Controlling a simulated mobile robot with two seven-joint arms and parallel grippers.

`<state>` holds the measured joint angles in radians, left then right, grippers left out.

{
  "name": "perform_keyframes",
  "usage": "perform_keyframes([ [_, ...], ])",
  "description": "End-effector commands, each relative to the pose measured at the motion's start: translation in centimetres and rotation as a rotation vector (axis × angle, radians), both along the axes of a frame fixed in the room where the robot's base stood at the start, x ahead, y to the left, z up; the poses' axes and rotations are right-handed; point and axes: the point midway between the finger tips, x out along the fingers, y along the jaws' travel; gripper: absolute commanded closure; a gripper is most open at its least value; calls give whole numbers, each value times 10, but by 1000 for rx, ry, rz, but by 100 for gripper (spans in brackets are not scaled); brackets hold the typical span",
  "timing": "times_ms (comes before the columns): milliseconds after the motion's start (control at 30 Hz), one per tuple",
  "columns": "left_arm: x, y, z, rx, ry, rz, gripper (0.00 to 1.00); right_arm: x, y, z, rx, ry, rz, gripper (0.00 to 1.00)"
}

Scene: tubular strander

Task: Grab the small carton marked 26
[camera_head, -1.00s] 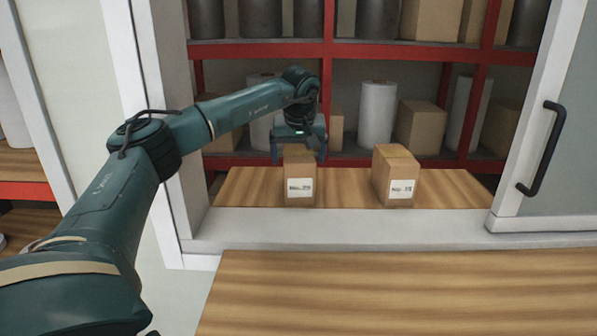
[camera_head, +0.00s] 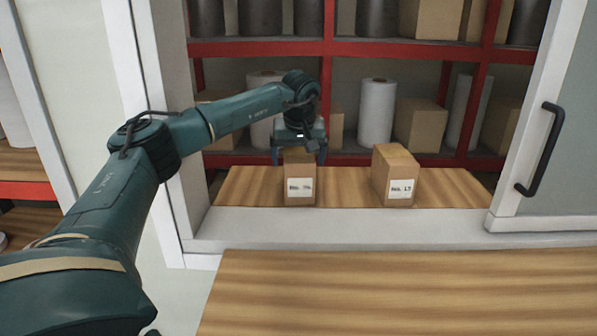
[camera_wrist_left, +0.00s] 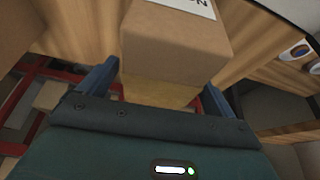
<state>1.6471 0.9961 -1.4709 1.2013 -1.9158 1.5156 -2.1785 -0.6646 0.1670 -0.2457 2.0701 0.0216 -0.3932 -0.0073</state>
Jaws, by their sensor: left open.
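A small brown carton (camera_head: 299,177) with a white label stands upright on the wooden ledge in the head view; its label starts "No." but its number is not clearly legible. My left gripper (camera_head: 299,158) is over its top with the jaws open, one finger on each side. In the left wrist view the same carton (camera_wrist_left: 175,45) lies between the open fingers of my left gripper (camera_wrist_left: 160,85). A second carton (camera_head: 396,176), labelled "No. 13" as far as I can read, stands to the right. My right gripper is not in view.
Both cartons stand on a wooden ledge (camera_head: 345,188) within a white frame. A red rack (camera_head: 420,56) with rolls and boxes is behind. A sliding door with a black handle (camera_head: 541,150) is at right. A wooden tabletop (camera_head: 400,290) in front is clear.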

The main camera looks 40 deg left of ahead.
Motion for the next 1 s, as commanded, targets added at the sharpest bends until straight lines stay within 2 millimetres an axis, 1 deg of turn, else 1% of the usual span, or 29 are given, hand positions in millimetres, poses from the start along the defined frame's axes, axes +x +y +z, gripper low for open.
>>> perform_keyframes([
  [167,0,0,0,0,0,0,9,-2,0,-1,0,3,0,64],
  [200,0,0,0,0,0,0,11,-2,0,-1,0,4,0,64],
  [900,0,0,0,0,0,0,68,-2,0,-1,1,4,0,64],
  [967,0,0,1,0,-3,0,72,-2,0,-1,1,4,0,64],
  [1000,0,0,1,0,-3,0,72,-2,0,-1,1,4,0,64],
])
